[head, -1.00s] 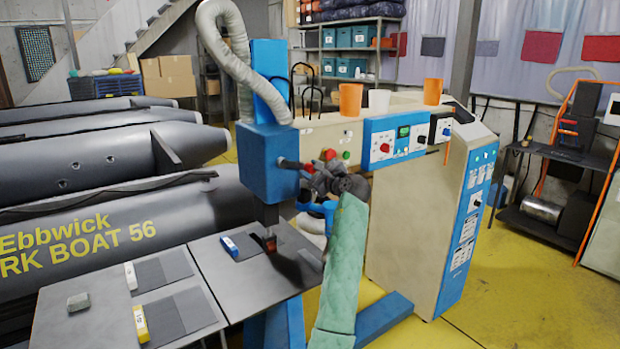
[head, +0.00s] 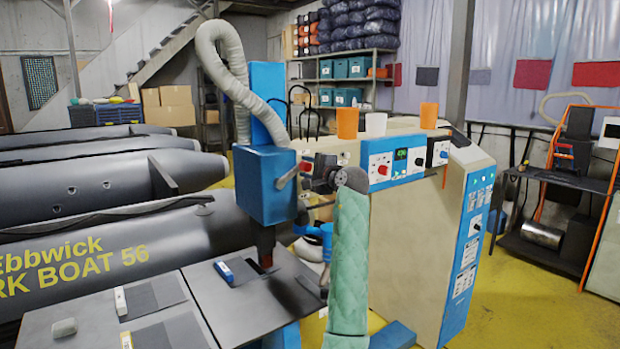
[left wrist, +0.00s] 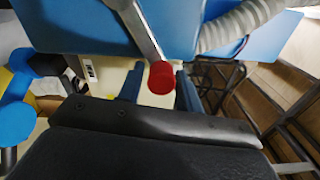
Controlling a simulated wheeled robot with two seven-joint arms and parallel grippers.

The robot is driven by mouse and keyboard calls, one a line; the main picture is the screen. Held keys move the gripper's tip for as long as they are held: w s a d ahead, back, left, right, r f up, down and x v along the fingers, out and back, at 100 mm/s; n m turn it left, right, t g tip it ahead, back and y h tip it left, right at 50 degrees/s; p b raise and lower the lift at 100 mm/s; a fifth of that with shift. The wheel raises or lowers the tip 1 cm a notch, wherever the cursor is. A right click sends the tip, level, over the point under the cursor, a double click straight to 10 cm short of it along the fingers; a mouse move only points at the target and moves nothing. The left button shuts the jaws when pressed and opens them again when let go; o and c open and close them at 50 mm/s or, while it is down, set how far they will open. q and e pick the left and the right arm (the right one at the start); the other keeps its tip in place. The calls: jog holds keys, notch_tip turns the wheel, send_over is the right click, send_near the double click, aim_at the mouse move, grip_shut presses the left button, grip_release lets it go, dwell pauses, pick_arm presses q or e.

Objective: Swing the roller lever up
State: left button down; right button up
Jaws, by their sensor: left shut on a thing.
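The roller lever (head: 287,179) is a grey metal bar on the side of the blue machine head (head: 258,203). It slants up to the right towards my left gripper (head: 309,168). In the left wrist view the lever's bar (left wrist: 138,30) ends in a round red knob (left wrist: 161,78). The knob sits between the two fingers of my left gripper (left wrist: 159,86), which is shut on it. My right gripper is not in view.
The control panel (head: 400,160) with its knobs is close behind my left gripper. Orange (head: 347,123) and white cups stand on the machine top. Below, the grey worktable (head: 255,300) holds dark patches and small tools. A grey hose (head: 222,60) loops above the head.

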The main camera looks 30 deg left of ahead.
pick_arm(q)
jog(key=shift+s+a+r+n, duration=0.15)
jog(key=shift+s+r+n, duration=0.1)
jog(key=shift+r+n, duration=0.3)
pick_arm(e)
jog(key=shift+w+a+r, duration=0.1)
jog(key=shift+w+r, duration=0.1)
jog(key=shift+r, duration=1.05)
pick_arm(q)
jog(key=c, duration=1.2)
grip_release()
jog(key=shift+c, duration=0.2)
jog(key=shift+o, duration=0.5)
jog(key=shift+s, duration=0.2)
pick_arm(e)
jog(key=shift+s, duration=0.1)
pick_arm(q)
jog(key=shift+w+f, duration=0.1)
jog(key=shift+b, duration=0.3)
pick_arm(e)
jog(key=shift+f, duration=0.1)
